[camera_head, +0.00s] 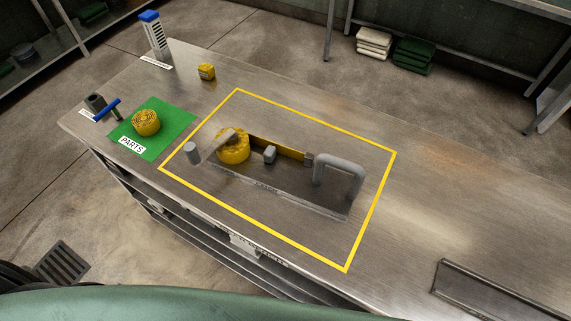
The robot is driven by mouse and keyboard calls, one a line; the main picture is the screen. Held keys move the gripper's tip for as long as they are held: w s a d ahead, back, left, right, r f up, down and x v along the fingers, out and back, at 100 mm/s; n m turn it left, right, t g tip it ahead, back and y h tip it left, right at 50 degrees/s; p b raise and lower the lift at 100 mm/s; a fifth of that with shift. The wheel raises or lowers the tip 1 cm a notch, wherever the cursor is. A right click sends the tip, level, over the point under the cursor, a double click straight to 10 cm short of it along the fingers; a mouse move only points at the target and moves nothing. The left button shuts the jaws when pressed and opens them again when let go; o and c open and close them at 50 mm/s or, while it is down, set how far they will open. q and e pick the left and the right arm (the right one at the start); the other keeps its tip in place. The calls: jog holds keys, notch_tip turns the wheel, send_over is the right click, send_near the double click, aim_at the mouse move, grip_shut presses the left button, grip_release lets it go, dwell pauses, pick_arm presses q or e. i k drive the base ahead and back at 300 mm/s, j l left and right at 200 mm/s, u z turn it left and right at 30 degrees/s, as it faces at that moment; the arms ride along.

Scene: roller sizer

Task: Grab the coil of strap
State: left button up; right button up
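No label marks the coil of strap, and I cannot tell for sure which yellow thing it is. A round yellow piece with a patterned top (145,123) lies on the green PARTS mat (172,146) at the left of the steel bench. A small yellow block-like item (206,72) stands behind the mat. A larger yellow roll (234,150) sits in the recessed fixture inside the yellow outline, partly covered by a grey arm. A yellow band (281,148) runs along the recess's back edge. Neither of my grippers is in view.
The fixture has a grey handle (340,173) and a grey post (191,152). A blue-handled tool (106,110) lies left of the mat. A white blue-topped holder (154,37) stands at the far left. A shallow tray (500,293) sits front right. The right bench is otherwise clear.

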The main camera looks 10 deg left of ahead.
aim_at(146, 123)
jog(key=j+u, duration=0.4)
jog(key=j, duration=0.15)
jog(key=j+u, duration=0.45)
jog(key=j, duration=0.2)
jog(key=z, duration=0.7)
jog(key=j+z, duration=0.95)
jog(key=k+j+z, duration=0.1)
jog(key=j+z, duration=0.35)
jog(key=k+j+z, duration=0.15)
jog(key=j+z, duration=0.3)
jog(key=l, duration=0.1)
